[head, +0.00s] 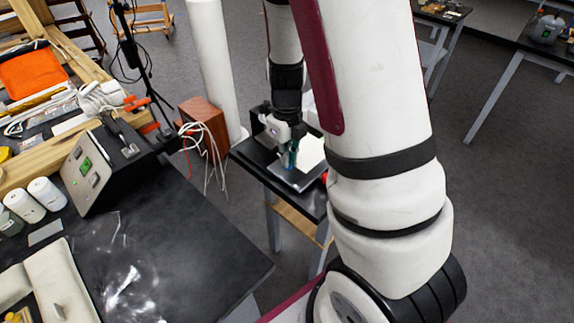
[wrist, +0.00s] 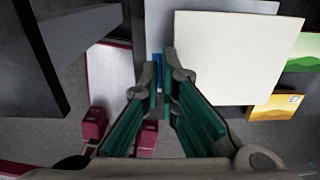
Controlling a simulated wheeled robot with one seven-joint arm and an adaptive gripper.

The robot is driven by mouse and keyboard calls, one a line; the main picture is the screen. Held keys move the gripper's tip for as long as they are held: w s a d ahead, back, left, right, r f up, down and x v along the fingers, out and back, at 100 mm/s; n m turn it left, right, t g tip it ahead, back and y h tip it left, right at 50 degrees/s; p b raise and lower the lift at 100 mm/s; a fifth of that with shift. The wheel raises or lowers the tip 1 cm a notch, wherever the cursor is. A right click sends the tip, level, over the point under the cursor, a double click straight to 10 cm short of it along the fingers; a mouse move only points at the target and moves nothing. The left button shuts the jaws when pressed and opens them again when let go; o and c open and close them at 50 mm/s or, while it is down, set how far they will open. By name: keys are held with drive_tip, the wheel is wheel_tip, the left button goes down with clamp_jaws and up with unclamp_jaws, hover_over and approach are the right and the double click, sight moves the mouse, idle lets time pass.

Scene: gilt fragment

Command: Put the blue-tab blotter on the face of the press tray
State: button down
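In the wrist view my gripper (wrist: 161,76) has its green-lined fingertips nearly together, with a narrow blue tab (wrist: 157,58) between them. I see it as shut on this tab. A cream square sheet (wrist: 237,55), apparently the blotter, is just right of the fingertips; its join to the tab is hidden. A grey plate, apparently the press tray (wrist: 190,20), shows behind it. In the head view my gripper (head: 291,158) points down over the small dark table, at the left edge of the pale sheet (head: 313,152). The tray's grey edge (head: 301,182) shows below. Contact between sheet and tray is unclear.
The small dark table (head: 262,172) holds the tray. Green (wrist: 303,50) and yellow (wrist: 276,106) cards lie at the right in the wrist view. A wooden box with loose cables (head: 203,120) stands left of the table. A black bench (head: 195,250) fills the lower left.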

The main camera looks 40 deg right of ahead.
drive_tip(key=shift+f, duration=1.75)
drive_tip(key=shift+f, duration=0.1)
drive_tip(key=c, duration=1.8)
unclamp_jaws()
